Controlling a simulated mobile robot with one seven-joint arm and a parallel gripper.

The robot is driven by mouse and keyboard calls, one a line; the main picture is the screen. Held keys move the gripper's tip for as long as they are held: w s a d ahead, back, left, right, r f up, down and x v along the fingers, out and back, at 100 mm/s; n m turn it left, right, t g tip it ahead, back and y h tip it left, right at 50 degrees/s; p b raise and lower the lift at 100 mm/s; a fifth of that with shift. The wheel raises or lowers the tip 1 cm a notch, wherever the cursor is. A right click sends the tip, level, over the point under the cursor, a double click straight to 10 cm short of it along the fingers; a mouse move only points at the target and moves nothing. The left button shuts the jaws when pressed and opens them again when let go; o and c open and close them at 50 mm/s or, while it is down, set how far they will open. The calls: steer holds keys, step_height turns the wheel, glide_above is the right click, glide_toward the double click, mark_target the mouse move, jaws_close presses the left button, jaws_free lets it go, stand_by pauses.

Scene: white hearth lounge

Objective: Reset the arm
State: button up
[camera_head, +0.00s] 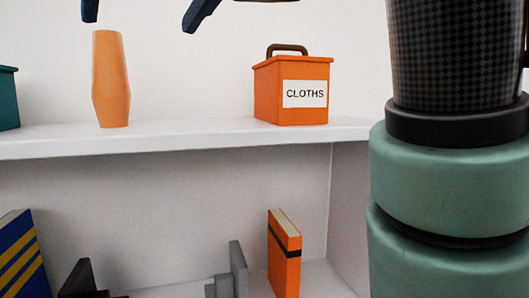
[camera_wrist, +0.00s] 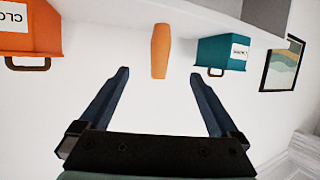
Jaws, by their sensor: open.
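My gripper (camera_head: 139,25) shows at the top edge of the head view, with its two dark blue fingers spread wide. In the wrist view my gripper (camera_wrist: 159,73) is open, with nothing between its fingers. An orange vase (camera_head: 111,80) stands upright on the white shelf, below the level of the fingertips. The vase also shows in the wrist view (camera_wrist: 160,50), beyond the gap between the fingers and not touched by them. The wrist view is upside down. Most of the gripper body is cut off in the head view.
An orange box labelled CLOTHS (camera_head: 291,95) stands on the white shelf (camera_head: 200,139) right of the vase. A teal box (camera_head: 8,98) is at the left edge. Books, including an orange one (camera_head: 284,255), stand below. A framed picture (camera_wrist: 282,64) hangs on the wall.

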steer(key=w+d+f+m+t+y+b, duration=0.1)
steer(key=w+f+m+t+b, duration=0.1)
steer(key=w+f+t+b, duration=0.45)
steer(key=s+d+f+m+t+h+b, duration=0.4)
steer(key=s+d+f+m+t+h, duration=0.1)
steer(key=s+d+f+t+h, duration=0.3)
steer(key=s+f+t+h, duration=0.1)
steer(key=s+f+t, duration=0.1)
steer(key=s+f, duration=0.1)
steer(key=shift+d+f+m+h, duration=0.15)
steer(key=shift+m+h, duration=0.15)
